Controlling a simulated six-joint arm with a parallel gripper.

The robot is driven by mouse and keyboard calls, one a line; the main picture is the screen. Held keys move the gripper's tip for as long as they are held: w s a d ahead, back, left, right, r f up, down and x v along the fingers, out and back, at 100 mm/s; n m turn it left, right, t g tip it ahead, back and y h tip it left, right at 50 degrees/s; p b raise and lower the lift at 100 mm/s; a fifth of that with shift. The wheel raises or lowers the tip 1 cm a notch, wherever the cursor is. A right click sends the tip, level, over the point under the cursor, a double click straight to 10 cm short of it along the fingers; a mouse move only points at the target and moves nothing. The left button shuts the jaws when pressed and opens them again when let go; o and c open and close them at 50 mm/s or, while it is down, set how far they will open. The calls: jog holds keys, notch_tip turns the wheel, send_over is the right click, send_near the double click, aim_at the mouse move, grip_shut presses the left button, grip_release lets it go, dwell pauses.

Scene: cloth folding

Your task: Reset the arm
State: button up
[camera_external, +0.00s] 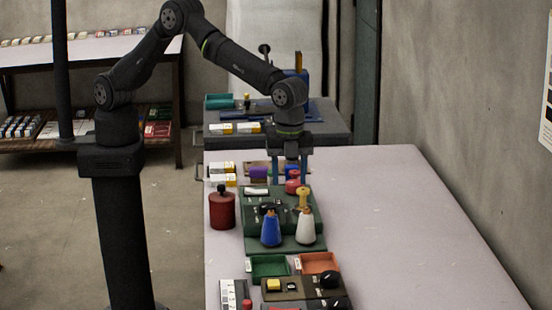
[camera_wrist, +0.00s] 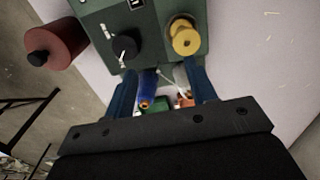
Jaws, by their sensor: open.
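My gripper (camera_external: 289,172) hangs from my arm above the far part of the white table (camera_external: 400,230). Its two blue fingers are apart and point down. In the wrist view my gripper (camera_wrist: 160,88) also shows its fingers spread, with nothing held between them. No cloth can be made out in either view.
Green (camera_external: 268,266) and orange (camera_external: 318,262) trays lie nearer. The table's right side is clear.

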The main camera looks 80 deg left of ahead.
jog(key=s+d+r, duration=0.2)
jog(key=s+r, duration=0.3)
jog(key=s, duration=0.2)
jog(key=s+a+f, duration=0.3)
jog(key=s+a, duration=0.2)
jog(key=a, duration=0.6)
jog(key=s+a+f, duration=0.2)
jog(key=s+a, duration=0.4)
jog(key=a, duration=0.5)
jog(key=w+a+f, duration=0.2)
jog(key=w+f, duration=0.1)
jog(key=w, duration=0.1)
jog(key=shift+w+f, duration=0.2)
jog(key=shift+w, duration=0.2)
